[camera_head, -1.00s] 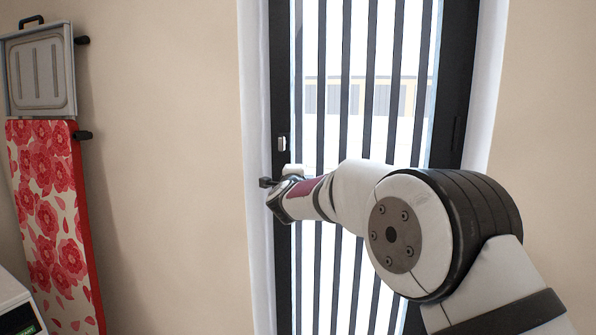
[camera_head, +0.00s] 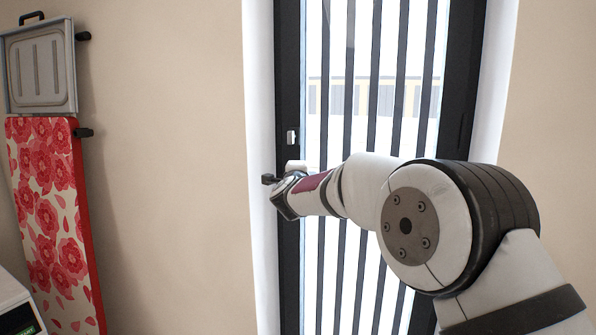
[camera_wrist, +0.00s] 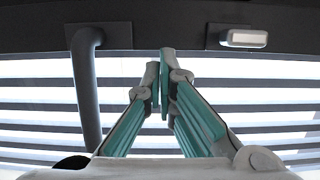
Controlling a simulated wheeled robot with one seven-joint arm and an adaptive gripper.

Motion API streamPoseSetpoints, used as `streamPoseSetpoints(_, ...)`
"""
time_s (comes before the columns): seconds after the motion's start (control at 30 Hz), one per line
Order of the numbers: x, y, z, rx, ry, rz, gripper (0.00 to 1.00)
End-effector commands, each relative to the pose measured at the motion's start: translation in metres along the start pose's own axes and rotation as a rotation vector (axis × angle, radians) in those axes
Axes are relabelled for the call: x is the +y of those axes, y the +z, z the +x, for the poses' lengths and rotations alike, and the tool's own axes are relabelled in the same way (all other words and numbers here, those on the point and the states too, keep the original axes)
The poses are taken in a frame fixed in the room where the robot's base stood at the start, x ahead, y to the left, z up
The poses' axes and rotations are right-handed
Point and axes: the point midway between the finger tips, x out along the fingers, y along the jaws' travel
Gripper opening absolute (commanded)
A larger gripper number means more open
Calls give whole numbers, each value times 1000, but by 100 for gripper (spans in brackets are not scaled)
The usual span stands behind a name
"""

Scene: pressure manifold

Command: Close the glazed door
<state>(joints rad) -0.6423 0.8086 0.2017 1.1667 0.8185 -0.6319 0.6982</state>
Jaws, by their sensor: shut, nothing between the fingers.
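The glazed door has a dark frame (camera_head: 287,95) and dark vertical bars over bright glass, and it stands in a white surround. I cannot tell whether it is fully shut. In the wrist view its dark frame (camera_wrist: 160,36) runs across the top, with a dark bent handle (camera_wrist: 88,90) left of my fingers. A small silver fitting (camera_head: 291,137) is on the left stile, also seen right of my fingers in the wrist view (camera_wrist: 243,39). My gripper (camera_wrist: 161,60) is shut and empty, its fingertips near the frame between handle and fitting. Contact cannot be told.
A flowered red ironing board (camera_head: 45,205) hangs on the left wall below a grey panel (camera_head: 41,70). A white appliance corner (camera_head: 14,308) shows at the lower left. Bare beige wall (camera_head: 165,150) lies between them and the door.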

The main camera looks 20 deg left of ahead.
Motion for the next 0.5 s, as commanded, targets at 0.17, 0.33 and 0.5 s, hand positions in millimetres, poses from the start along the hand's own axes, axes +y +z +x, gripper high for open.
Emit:
streamPoseSetpoints(0.17, -1, 13, -8, -3, 1, 1, 0)
streamPoseSetpoints(0.33, -1, 30, -19, -4, 0, 1, 0)
streamPoseSetpoints(0.5, -1, 50, -32, -4, 0, 0, 0)
